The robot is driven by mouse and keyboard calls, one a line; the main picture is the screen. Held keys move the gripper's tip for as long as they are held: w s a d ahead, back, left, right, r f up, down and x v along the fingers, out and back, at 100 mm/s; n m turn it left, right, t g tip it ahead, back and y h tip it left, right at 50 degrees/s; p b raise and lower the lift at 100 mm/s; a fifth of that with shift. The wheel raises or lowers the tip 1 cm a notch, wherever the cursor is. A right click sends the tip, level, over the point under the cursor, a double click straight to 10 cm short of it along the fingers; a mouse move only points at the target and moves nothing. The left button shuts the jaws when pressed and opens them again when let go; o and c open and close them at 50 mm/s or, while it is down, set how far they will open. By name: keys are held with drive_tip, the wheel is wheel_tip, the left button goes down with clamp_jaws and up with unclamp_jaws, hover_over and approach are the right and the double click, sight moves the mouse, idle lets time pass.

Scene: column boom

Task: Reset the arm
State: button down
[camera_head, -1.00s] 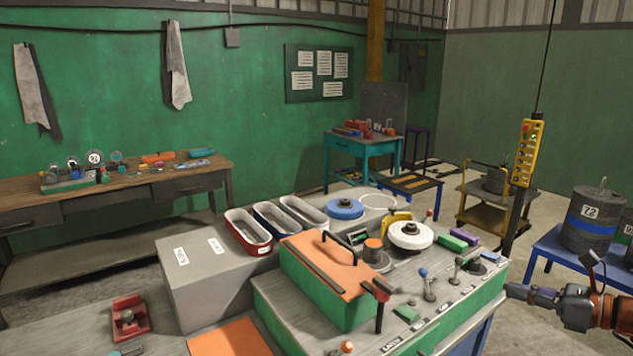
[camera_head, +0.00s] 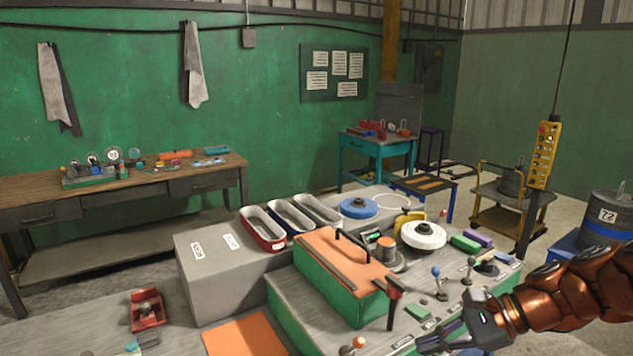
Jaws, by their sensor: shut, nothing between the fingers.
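My gripper (camera_head: 436,346) is in the lower right of the head view, at the end of my orange-brown arm that comes in from the right edge. Its dark fingers point left and are shut with nothing between them. It is in front of the right part of the grey and green machine bench (camera_head: 325,320), near the small levers (camera_head: 437,280). I cannot tell its exact height over the bench.
A yellow pendant (camera_head: 542,155) hangs at the right. A weight drum (camera_head: 606,215) stands behind my arm.

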drive_tip(key=s+a+f+n+g+h, duration=0.2)
drive_tip(key=s+a+n+h, duration=0.1)
drive_tip(key=s+n, duration=0.3)
drive_tip(key=s+a+f+n+g+h, duration=0.2)
drive_tip(key=s+a+n, duration=0.1)
drive_tip(key=s, duration=0.4)
drive_tip(key=s+d+f+n+h, duration=0.1)
drive_tip(key=s+d+n+h, duration=0.1)
drive_tip(key=s+n, duration=0.1)
drive_tip(key=s+d+f+n+h, duration=0.1)
drive_tip(key=s+d+n+h, duration=0.1)
drive_tip(key=s, duration=0.4)
drive_tip(key=shift+s+d+f+n+h, duration=0.3)
drive_tip(key=shift+n+h, duration=0.3)
drive_tip(key=shift+n, duration=0.4)
